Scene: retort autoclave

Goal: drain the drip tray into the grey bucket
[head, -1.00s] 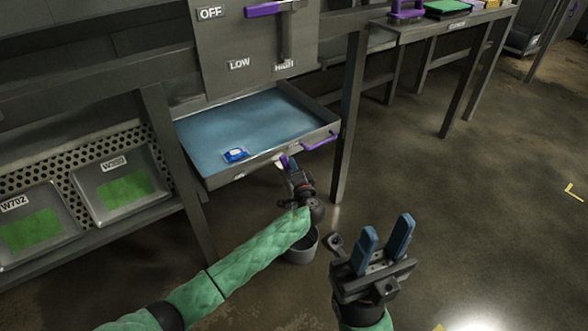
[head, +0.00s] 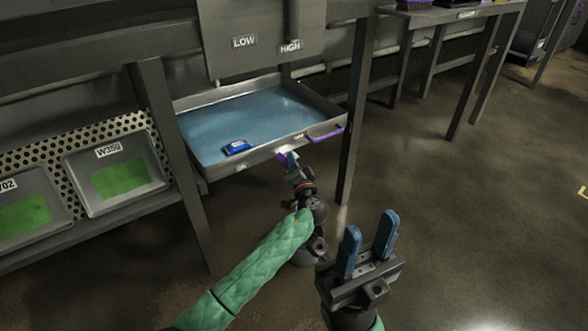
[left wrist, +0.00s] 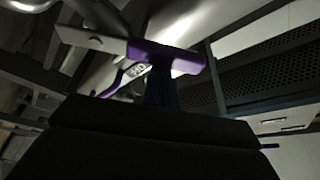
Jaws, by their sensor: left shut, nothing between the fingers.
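The drip tray (head: 307,128) is a shallow metal pan under the grey cabinet in the head view, with a bluish, water-like surface inside. A purple bar handle (head: 326,132) is on its front right. A small purple lever (head: 281,157) sits low at its front; the left wrist view shows a purple lever (left wrist: 185,56) close up. My left gripper (head: 290,160) is shut and empty, its fingertips at this lever; I cannot tell whether they touch. The grey bucket is almost wholly hidden behind my left arm, on the floor below. My right gripper (head: 372,221) is open and empty above the floor.
A small blue packet (head: 237,147) lies in the tray near its front. Trays with green contents (head: 117,180) stand on the shelf at left. Table legs (head: 353,125) flank the tray. The floor at right is clear.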

